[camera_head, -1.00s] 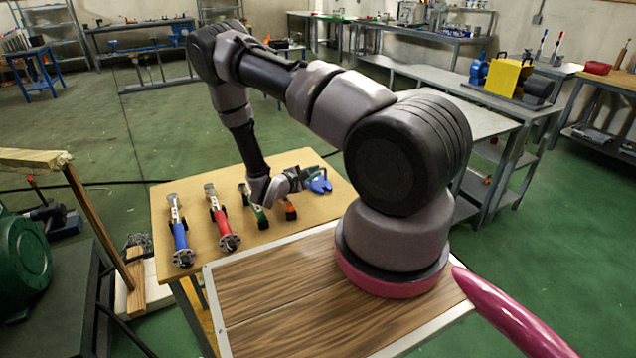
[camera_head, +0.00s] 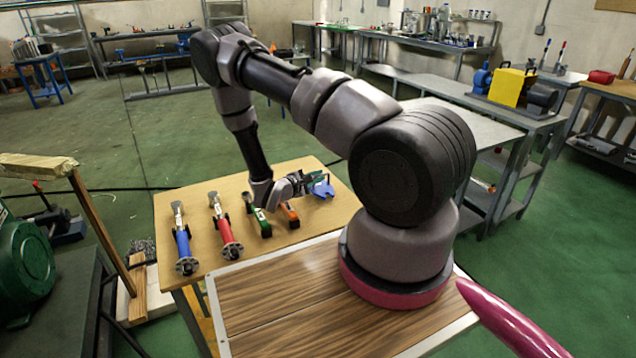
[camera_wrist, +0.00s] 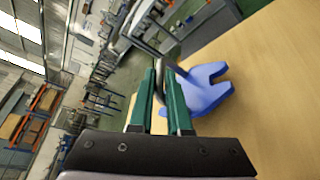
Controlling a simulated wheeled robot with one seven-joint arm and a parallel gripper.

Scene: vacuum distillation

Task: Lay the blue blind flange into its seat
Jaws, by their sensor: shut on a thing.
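The blue blind flange (camera_head: 323,190) is at my gripper's fingertips, over the right side of the wooden table. It shows as a blue notched plate (camera_wrist: 208,90) beside the green fingers in the wrist view. My gripper (camera_head: 314,181) is shut on it; in the wrist view the two fingers (camera_wrist: 161,80) stand close together with a grey metal part near their tips. The exact contact is partly hidden. I cannot tell whether the flange touches the table. I cannot make out a seat with certainty.
On the wooden table (camera_head: 200,194), pieces with blue (camera_head: 183,244), red (camera_head: 225,232), green (camera_head: 260,222) and orange (camera_head: 290,215) parts lie in a row left of and below my gripper. A grey bench (camera_head: 470,125) stands at the right. The table's far left corner is bare.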

